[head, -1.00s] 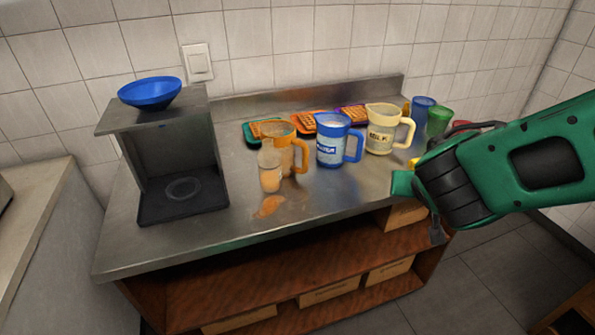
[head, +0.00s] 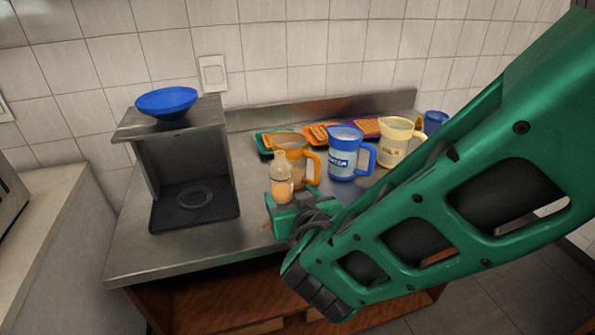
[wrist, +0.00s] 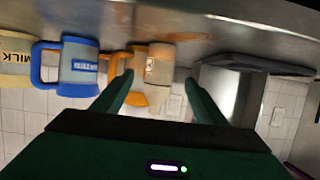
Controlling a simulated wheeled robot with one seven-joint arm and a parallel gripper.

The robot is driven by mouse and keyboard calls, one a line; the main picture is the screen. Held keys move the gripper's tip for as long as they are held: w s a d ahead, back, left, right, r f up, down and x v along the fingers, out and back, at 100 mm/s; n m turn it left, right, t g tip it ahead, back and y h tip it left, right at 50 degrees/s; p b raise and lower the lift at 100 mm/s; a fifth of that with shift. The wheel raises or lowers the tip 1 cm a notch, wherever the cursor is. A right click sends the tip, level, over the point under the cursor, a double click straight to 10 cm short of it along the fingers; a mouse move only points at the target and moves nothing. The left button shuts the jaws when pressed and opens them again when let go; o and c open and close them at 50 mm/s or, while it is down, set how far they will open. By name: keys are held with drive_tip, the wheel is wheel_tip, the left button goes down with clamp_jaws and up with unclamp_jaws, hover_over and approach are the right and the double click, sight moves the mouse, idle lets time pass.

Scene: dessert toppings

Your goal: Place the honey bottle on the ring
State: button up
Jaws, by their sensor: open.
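The honey bottle (head: 282,182), clear with amber honey in its lower part, stands upright on the steel counter in front of the orange pitcher. In the wrist view, which is upside down, the bottle (wrist: 160,66) appears between my two fingertips, ahead of them. My gripper (head: 287,208) is open and empty, just in front of the bottle; the head view does not show clearly whether it touches. The ring (head: 195,197) is a dark grey circle on the black base of the metal stand at the left. Nothing stands on it.
A blue bowl (head: 166,101) sits on top of the stand (head: 190,140). The orange pitcher (head: 291,150) is close behind the bottle. The blue water pitcher (head: 345,155) and cream milk pitcher (head: 395,145) stand to its right. Waffle trays lie behind. Counter between bottle and stand is clear.

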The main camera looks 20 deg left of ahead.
sight(285, 184)
drive_tip(key=shift+r+x, duration=0.25)
drive_tip(key=shift+x, duration=1.3)
drive_tip(key=shift+r+x, duration=0.2)
drive_tip(key=shift+x, duration=1.35)
drive_tip(key=shift+w, duration=0.15)
drive_tip(key=c, duration=1.4)
